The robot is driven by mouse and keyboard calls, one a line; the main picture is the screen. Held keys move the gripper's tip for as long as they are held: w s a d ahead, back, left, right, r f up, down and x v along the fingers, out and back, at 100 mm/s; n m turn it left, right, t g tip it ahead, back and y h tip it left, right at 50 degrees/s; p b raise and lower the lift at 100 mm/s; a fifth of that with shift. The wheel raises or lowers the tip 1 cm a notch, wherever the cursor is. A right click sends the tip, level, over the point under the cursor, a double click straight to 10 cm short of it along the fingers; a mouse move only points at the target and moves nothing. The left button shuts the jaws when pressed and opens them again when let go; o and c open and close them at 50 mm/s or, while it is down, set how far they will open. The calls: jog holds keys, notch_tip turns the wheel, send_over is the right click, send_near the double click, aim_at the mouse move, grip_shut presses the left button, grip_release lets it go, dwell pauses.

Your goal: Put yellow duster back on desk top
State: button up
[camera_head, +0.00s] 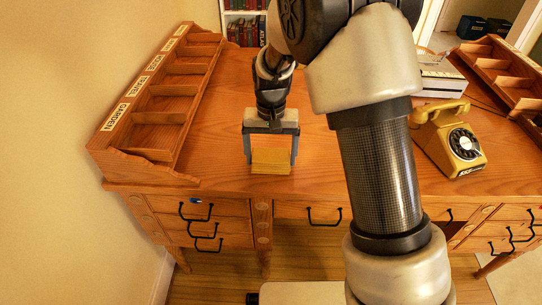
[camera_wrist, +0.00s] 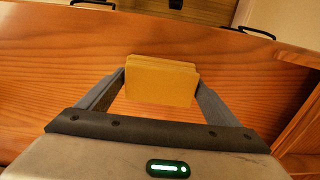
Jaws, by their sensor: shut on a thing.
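The yellow duster (camera_head: 271,161) is a yellow block between the fingers of my gripper (camera_head: 270,160), over the front left part of the wooden desk top (camera_head: 315,150). In the wrist view the duster (camera_wrist: 160,82) sits between both fingertips (camera_wrist: 161,84), and my gripper is shut on it. The desk top (camera_wrist: 50,60) shows around it. The duster is at or just above the desk surface; I cannot tell whether it touches. My arm hides the middle right of the desk.
A wooden pigeonhole rack (camera_head: 165,105) stands along the desk's left edge. A yellow rotary telephone (camera_head: 448,140) stands at the right, near a typewriter-like machine (camera_head: 440,80). Drawers with black handles (camera_head: 325,215) line the desk front. The desk top around the duster is clear.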

jog(key=shift+f, duration=0.15)
jog(key=o, duration=0.9)
notch_tip(320, 180, up, 11)
jog(key=p, duration=0.3)
notch_tip(320, 180, up, 9)
jog(key=t, duration=0.1)
send_over(271, 154)
jog(key=s+d, duration=0.5)
jog(key=s+d+r+t, duration=0.1)
jog(key=s+d, duration=0.2)
jog(key=s, duration=0.3)
jog(key=s+d+r+t, duration=0.2)
jog(key=s+d, duration=0.1)
jog(key=s, duration=0.3)
jog(key=s+d+r+t, duration=0.1)
jog(key=s+d+r, duration=0.1)
jog(key=s, duration=0.4)
jog(key=shift+d+t, duration=0.3)
jog(key=shift+d, duration=0.4)
jog(key=shift+r, duration=0.1)
